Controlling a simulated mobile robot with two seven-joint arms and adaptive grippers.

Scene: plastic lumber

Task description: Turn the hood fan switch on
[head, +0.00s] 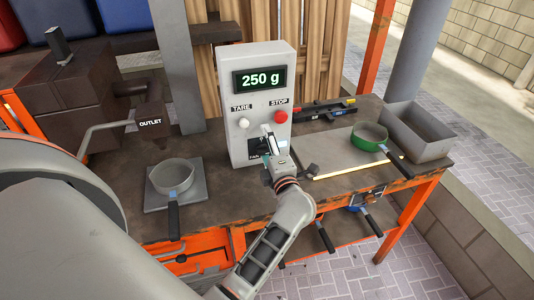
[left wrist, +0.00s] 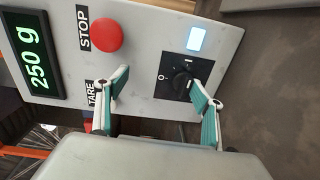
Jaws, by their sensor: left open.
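The fan switch (left wrist: 182,82) is a black rotary knob on a dark square plate with O and I marks, on the grey control box (head: 264,55). In the head view my gripper mostly covers it, above a partly hidden FAN label. I cannot tell which mark the knob points at. My left gripper (head: 267,143) is open in front of the box. In the left wrist view its fingers (left wrist: 163,84) are spread, one overlapping the knob's lower right edge, the other over the bare panel at left. Contact is unclear. My right gripper is not in view.
The box also carries a red STOP button (head: 281,116), a white TARE button (head: 243,123) and a display (head: 261,79) reading 250 g. A grey pan (head: 172,175) sits left, a green pan (head: 369,135) right, near an open grey bin (head: 420,130).

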